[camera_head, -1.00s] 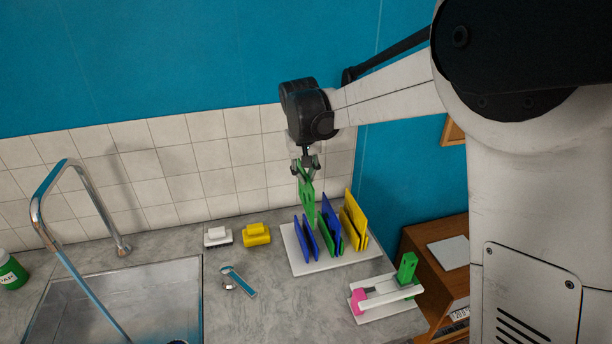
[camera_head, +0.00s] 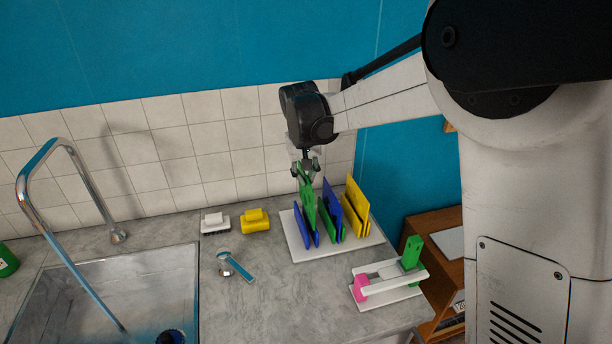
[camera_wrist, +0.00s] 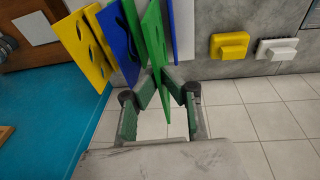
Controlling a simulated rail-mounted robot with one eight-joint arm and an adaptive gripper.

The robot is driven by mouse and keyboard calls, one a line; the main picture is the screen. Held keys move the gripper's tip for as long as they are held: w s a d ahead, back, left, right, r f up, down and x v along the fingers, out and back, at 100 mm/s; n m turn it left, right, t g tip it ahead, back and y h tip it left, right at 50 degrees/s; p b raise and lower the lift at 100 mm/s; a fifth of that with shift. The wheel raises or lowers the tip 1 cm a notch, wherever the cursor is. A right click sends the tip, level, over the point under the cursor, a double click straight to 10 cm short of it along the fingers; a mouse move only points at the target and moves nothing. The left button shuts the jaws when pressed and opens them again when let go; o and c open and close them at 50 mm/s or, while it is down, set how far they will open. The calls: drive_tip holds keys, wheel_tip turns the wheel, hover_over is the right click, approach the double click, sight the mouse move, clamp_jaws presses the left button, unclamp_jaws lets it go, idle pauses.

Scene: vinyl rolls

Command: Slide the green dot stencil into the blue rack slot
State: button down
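The green stencil (camera_head: 308,207) is a thin upright plate; in the wrist view (camera_wrist: 154,38) cut-out holes show in it. My gripper (camera_head: 305,172) appears shut on its top edge; the wrist view (camera_wrist: 167,82) shows the fingertips at that edge. The rack's white base (camera_head: 293,240) carries blue, green and yellow dividers. The stencil's lower part is down among the blue dividers (camera_head: 304,231) at the left. Its bottom edge is hidden, so I cannot tell whether it touches the base.
A blue stencil (camera_head: 331,202) stands by the green dividers (camera_head: 325,222), and a yellow one (camera_head: 356,199) at the right. A white holder with pink and green ends (camera_head: 372,293) stands in front. A yellow block (camera_head: 255,222), white block (camera_head: 214,223), peeler-like tool (camera_head: 235,266) and sink (camera_head: 120,285) lie left.

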drive_tip(key=shift+f+b, duration=2.05)
drive_tip(key=shift+f, duration=0.95)
drive_tip(key=shift+f+b, duration=0.75)
drive_tip(key=shift+f, duration=0.25)
drive_tip(key=c, duration=1.8)
unclamp_jaws()
drive_tip(key=shift+c, duration=0.2)
drive_tip(key=shift+r, duration=0.1)
drive_tip(key=p, duration=0.4)
approach(306, 202)
drive_tip(key=shift+s, duration=0.2)
